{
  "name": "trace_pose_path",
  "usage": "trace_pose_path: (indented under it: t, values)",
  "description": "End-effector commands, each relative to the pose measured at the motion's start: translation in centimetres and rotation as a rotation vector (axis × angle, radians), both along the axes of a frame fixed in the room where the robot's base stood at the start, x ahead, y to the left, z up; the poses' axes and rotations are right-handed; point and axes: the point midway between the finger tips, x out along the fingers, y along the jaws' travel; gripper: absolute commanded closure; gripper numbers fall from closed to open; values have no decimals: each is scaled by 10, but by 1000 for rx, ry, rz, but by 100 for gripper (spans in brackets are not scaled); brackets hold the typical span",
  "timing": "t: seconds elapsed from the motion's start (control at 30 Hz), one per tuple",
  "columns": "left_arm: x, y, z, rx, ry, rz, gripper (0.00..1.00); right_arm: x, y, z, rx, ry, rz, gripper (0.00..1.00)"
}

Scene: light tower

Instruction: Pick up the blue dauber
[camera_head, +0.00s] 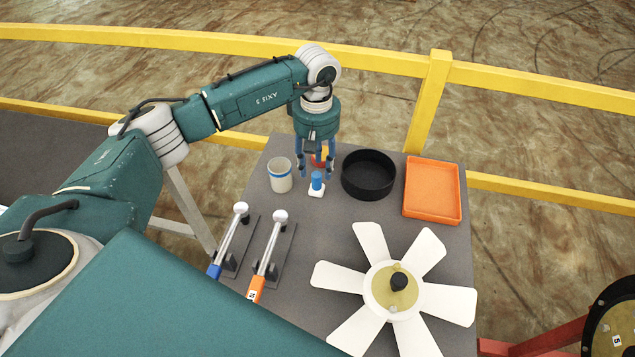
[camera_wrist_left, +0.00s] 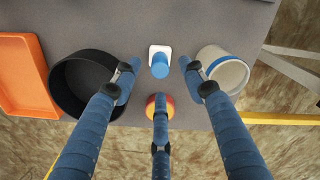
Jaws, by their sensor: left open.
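The blue dauber (camera_head: 317,182) stands upright on the grey table, a blue cylinder on a white square base. In the left wrist view the dauber (camera_wrist_left: 160,64) lies between and just beyond the spread fingers. My left gripper (camera_head: 316,172) points down at the dauber from the far side of the table, open and empty. Its blue fingers (camera_wrist_left: 160,90) also show in the left wrist view, apart from the dauber. A red and yellow round thing (camera_wrist_left: 160,106) sits behind the dauber, partly hidden by a finger. My right gripper is in neither view.
A white cup with a blue band (camera_head: 280,176) stands close left of the dauber. A black round bowl (camera_head: 369,175) and an orange tray (camera_head: 432,191) stand to the right. Two levers (camera_head: 267,256) and a white fan (camera_head: 395,287) are nearer. Yellow rails (camera_head: 430,105) run behind the table.

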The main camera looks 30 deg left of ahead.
Motion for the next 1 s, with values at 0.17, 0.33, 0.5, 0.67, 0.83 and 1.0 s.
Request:
trace_pose_path:
  t: [0.17, 0.33, 0.5, 0.67, 0.83, 1.0]
  values:
    - [-1, 1, -20, -3, 6, 2, 57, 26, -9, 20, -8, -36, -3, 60]
    - [1, 1, -44, -3, 3, 2, 57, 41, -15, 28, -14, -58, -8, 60]
    - [1, 2, -51, -2, 1, 1, 57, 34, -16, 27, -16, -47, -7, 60]
    - [1, 2, -51, -3, 0, 1, 61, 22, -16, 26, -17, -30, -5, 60]
    - [1, 2, -51, -2, 1, 1, 95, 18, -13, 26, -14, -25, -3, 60]
    - [1, 2, -51, -3, 0, 1, 100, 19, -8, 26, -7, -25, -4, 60]
